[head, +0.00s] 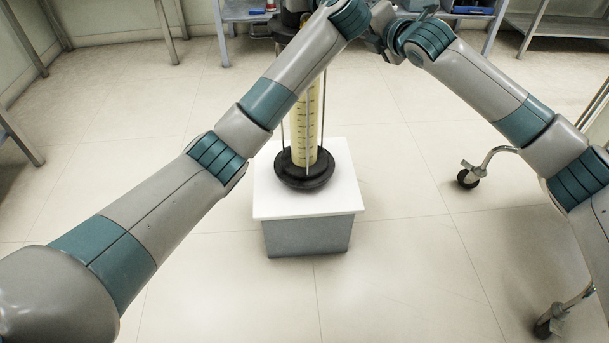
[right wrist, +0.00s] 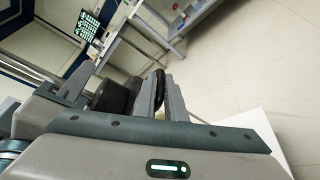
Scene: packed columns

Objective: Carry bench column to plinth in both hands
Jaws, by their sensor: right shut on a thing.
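The column (head: 305,125) is a pale yellow, marked tube with thin rods around it and a round black base. It is upright, with its base over the middle of the plinth's white top (head: 270,198); I cannot tell for sure whether it touches. My left forearm crosses in front of its upper part. In the right wrist view, my right gripper (right wrist: 124,84) is shut on the black upper end of the column (right wrist: 115,98). My left gripper is out of sight past the top of the head view.
A wheeled stand with casters (head: 468,178) is at the right. Metal benches (head: 245,12) line the back, and table legs (head: 22,140) show at the left. The tiled floor around the plinth is clear.

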